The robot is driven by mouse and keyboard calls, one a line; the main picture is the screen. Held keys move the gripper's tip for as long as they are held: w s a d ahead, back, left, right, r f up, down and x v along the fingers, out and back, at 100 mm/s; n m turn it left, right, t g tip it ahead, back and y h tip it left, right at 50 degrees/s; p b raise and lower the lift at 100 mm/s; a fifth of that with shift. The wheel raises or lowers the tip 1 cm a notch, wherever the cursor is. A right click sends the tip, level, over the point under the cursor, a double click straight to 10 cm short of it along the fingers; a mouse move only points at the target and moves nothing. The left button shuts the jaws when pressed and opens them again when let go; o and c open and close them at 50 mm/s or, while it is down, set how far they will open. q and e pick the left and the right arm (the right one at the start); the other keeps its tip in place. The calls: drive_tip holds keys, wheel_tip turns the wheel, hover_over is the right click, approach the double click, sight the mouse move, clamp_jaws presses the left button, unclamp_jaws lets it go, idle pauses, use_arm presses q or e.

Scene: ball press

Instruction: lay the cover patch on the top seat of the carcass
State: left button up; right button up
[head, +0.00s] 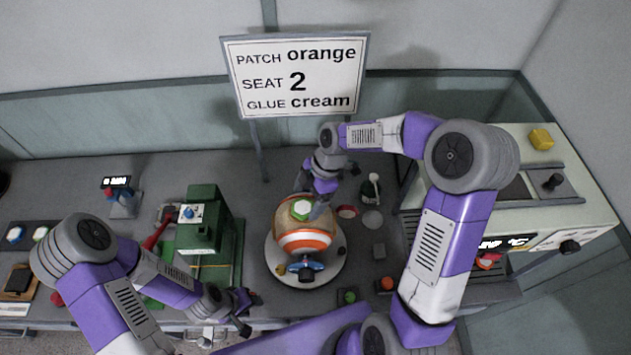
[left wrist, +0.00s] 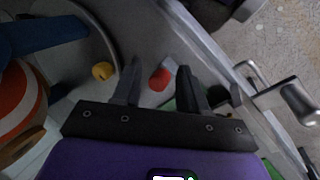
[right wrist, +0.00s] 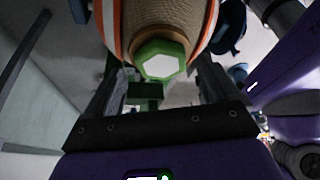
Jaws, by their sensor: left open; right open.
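The carcass (head: 305,240) is a ball with orange and white bands and a tan part, on a round pale stand (head: 277,262). A green-rimmed hexagon with a pale face (head: 301,208) is on its top; I cannot tell whether it is the bare seat or a patch. My right gripper (head: 314,208) is open above the ball; in the right wrist view the hexagon (right wrist: 161,64) shows beyond and between its fingers. My left gripper (head: 243,313) is open and empty, low, left of the stand.
A sign (head: 295,78) reads patch orange, seat 2, glue cream. A green press (head: 203,230) stands left of the ball. A machine (head: 515,225) with a display stands at right. Small pieces, such as a green one (head: 347,296), lie along the table front.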

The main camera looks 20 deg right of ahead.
drive_tip(key=v, duration=1)
drive_tip(key=shift+d+r, duration=0.2)
drive_tip(key=shift+r, duration=0.1)
